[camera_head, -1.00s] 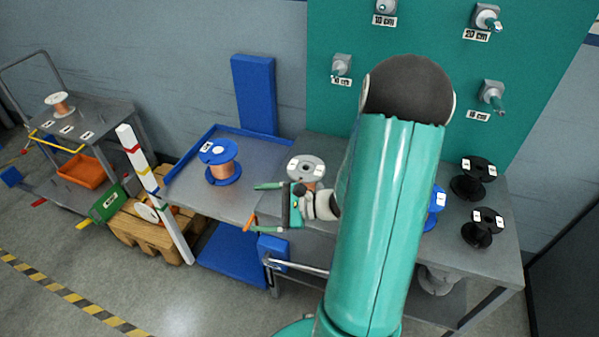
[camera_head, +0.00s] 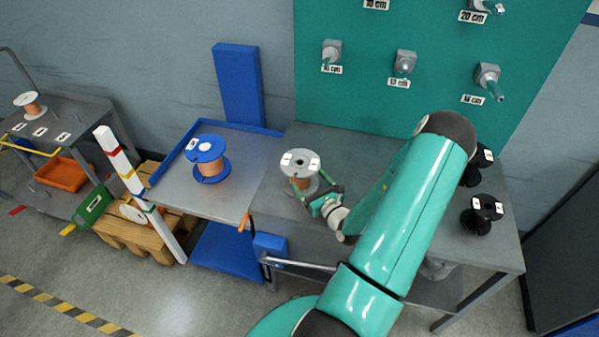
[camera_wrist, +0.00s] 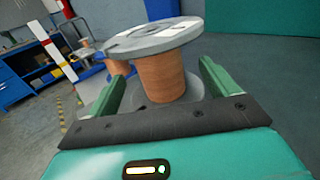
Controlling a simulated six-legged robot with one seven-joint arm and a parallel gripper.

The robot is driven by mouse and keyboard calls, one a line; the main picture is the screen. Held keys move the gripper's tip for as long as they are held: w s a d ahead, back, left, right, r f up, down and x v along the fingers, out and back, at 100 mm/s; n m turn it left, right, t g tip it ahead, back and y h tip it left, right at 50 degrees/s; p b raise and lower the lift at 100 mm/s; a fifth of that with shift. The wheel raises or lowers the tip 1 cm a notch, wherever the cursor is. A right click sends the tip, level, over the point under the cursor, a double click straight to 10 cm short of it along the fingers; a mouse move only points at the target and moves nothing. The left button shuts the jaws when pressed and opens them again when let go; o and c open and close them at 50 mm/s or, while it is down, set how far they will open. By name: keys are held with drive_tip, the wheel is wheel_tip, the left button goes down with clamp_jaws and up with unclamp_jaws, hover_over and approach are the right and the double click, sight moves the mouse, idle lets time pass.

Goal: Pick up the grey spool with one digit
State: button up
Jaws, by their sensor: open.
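The grey spool (camera_head: 300,164), wound with copper-coloured wire, stands upright near the left side of the grey table, with white labels on its top flange. In the wrist view the grey spool (camera_wrist: 160,72) is straight ahead, its copper core between the fingers. My gripper (camera_head: 313,194) is at the front of the spool, with its fingers pointing at it. In the wrist view my gripper (camera_wrist: 162,92) is open, one green finger on each side of the core, below the top flange. I cannot tell whether either finger touches it. The labels' digits are too small to read.
A blue spool (camera_head: 210,158) stands on the blue-edged tray table (camera_head: 188,190) to the left. Black spools (camera_head: 482,214) stand at the table's right. A teal board (camera_head: 425,75) with pegs rises behind. The table behind the grey spool is clear.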

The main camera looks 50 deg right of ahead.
sight(297, 161)
drive_tip(key=x, duration=0.8)
drive_tip(key=shift+a, duration=0.15)
drive_tip(key=c, duration=1.5)
drive_tip(key=shift+o, duration=0.2)
drive_tip(key=shift+r, duration=0.45)
wheel_tip(297, 161, up, 2)
drive_tip(key=shift+r, duration=0.1)
drive_tip(key=a+r, duration=0.2)
drive_tip(key=w+a+r, duration=0.1)
drive_tip(key=a+r, duration=0.1)
drive_tip(key=r, duration=0.1)
drive_tip(key=shift+w+a+r, duration=0.15)
drive_tip(key=shift+w, duration=0.05)
drive_tip(key=w+a+r, duration=0.2)
drive_tip(key=a+r, duration=0.2)
drive_tip(key=a, duration=0.5)
drive_tip(key=shift+w+r, duration=0.3)
